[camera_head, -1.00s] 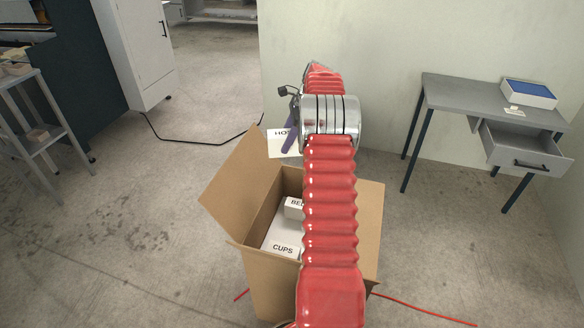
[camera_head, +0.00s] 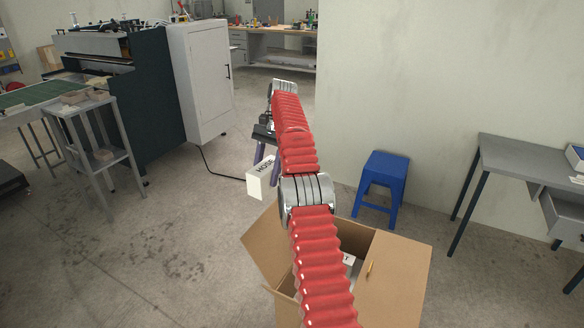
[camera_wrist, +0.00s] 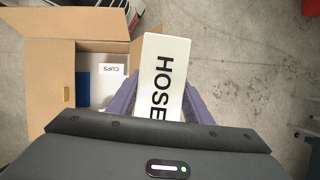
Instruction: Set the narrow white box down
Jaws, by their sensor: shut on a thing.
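The narrow white box marked HOSE (camera_head: 262,181) hangs in the air beside the open cardboard carton (camera_head: 398,278), past its left flap. My gripper (camera_head: 266,152) has purple fingers and is shut on this box. In the wrist view the box (camera_wrist: 166,62) stands between the fingers, with its HOSE side facing the camera. Inside the carton lie a white box marked CUPS (camera_wrist: 108,87) and a blue item (camera_wrist: 83,88).
A blue stool (camera_head: 382,185) stands behind the carton by the wall. A grey desk (camera_head: 520,160) is at right. A white cabinet (camera_head: 203,85) and a grey stand (camera_head: 100,140) are at left. The concrete floor left of the carton is mostly clear, with a black cable (camera_head: 222,175).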

